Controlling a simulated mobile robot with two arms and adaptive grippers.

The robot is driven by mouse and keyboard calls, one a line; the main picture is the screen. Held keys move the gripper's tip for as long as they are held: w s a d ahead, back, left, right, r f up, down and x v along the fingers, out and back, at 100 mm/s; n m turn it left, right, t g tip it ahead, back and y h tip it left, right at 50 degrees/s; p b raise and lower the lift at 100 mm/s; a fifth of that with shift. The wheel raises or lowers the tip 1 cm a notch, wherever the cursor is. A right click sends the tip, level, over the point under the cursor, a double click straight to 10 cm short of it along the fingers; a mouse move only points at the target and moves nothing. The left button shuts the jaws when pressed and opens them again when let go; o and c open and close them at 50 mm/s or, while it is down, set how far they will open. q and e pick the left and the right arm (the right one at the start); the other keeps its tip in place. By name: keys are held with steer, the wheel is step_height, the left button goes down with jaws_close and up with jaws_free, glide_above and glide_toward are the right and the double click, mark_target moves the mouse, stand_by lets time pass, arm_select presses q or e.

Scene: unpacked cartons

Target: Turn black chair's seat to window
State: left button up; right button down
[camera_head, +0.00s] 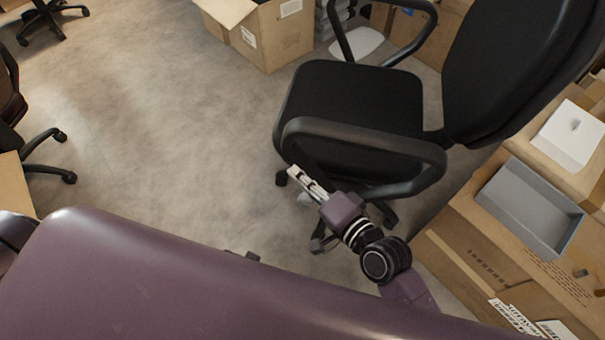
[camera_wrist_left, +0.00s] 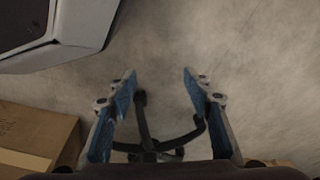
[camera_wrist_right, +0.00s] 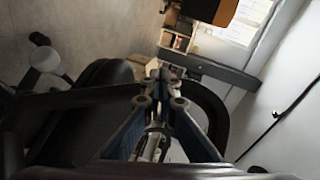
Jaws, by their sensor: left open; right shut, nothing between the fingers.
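The black chair (camera_head: 345,95) stands right of centre in the head view. Its seat faces left and its backrest (camera_head: 515,65) is at the right. My right gripper (camera_head: 291,171) is shut and empty, beside the near armrest (camera_head: 370,143) on its lower left; I cannot tell whether it touches. In the right wrist view the shut fingers (camera_wrist_right: 160,88) lie against dark armrest parts (camera_wrist_right: 213,110). A bright window (camera_wrist_right: 248,18) shows at the top right there. My left gripper (camera_wrist_left: 157,76) is open and empty above the floor, with a dark star-shaped chair base (camera_wrist_left: 150,143) below; it is outside the head view.
Cartons with a grey tray (camera_head: 530,207) and a white box (camera_head: 570,137) stand close on the right. An open carton (camera_head: 270,38) is behind the chair. Other chairs (camera_head: 45,150) stand at the left edge. The floor (camera_head: 170,120) left of the black chair is clear.

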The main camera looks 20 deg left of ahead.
steer(key=shift+s+d, duration=0.15)
steer(key=shift+d, duration=0.05)
arm_select(q)
steer(key=w+r+b, duration=0.3)
steer(key=r, duration=0.8)
arm_select(e)
steer(key=d+r+m+t+h, duration=0.1)
steer(key=d+m+t+h, duration=0.4)
steer(key=d, duration=1.4)
steer(key=d+m+t+h, duration=0.2)
steer(key=d+m, duration=0.5)
steer(key=d, duration=1.1)
steer(key=r+p+x, duration=0.1)
steer(key=p+x, duration=0.1)
steer(key=x, duration=0.8)
arm_select(q)
step_height(320, 180, down, 7)
steer(key=s, duration=0.1)
arm_select(e)
steer(key=shift+s+a+r, duration=0.1)
steer(key=shift+s+a, duration=0.5)
steer(key=shift+a, duration=0.15)
steer(key=shift+s+a+r, duration=0.1)
steer(key=shift+s+a, duration=0.45)
steer(key=shift+a, duration=0.2)
arm_select(q)
steer(key=shift+d+f, duration=0.1)
